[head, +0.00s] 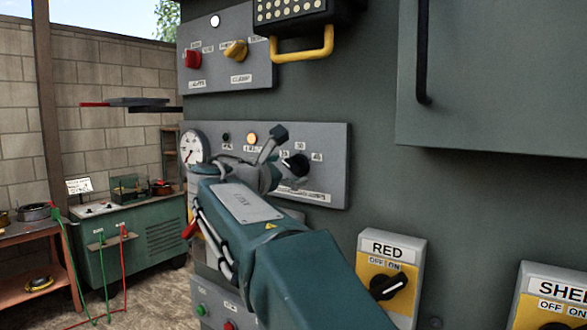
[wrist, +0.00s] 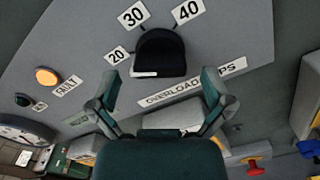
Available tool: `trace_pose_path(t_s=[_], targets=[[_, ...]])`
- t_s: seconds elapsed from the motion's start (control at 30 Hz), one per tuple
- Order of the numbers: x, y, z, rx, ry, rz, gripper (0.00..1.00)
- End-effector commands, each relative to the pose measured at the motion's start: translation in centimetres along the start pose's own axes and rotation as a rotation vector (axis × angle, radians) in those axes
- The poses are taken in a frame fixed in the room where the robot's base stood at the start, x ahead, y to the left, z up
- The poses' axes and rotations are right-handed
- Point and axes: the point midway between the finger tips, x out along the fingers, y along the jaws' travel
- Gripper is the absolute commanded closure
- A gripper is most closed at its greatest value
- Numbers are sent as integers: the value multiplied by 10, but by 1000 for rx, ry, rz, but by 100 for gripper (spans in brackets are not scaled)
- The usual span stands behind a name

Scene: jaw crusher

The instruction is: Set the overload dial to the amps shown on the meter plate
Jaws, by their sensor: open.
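The black overload dial (head: 296,166) sits on the grey panel (head: 335,140). It also shows in the wrist view (wrist: 160,50), among plates 20, 30 and 40, above the "OVERLOAD AMPS" label (wrist: 190,84). A white mark shows on the dial's lower edge; I cannot tell which number it is set to. My gripper (wrist: 162,88) is open and empty, its fingers spread to either side just below the dial in the wrist view, apparently not touching it. A round meter (head: 193,147) is at the panel's left end; no amps figure on it is readable.
An amber lamp (wrist: 47,76) marked FAULT is left of the dial. A yellow handle (head: 303,46) juts out above the panel. The RED switch box (head: 392,270) is at lower right. A green machine (head: 130,235) with a small white card (head: 79,186), unreadable, stands at left.

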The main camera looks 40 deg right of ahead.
Motion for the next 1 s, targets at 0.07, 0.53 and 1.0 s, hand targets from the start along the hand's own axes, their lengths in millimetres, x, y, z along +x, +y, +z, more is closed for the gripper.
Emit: trace_pose_path(t_s=[0.07,0.53,1.0], targets=[[10,0,0,0,0,-1,0],[19,0,0,1,1,1,31],[19,0,0,18,0,2,82]])
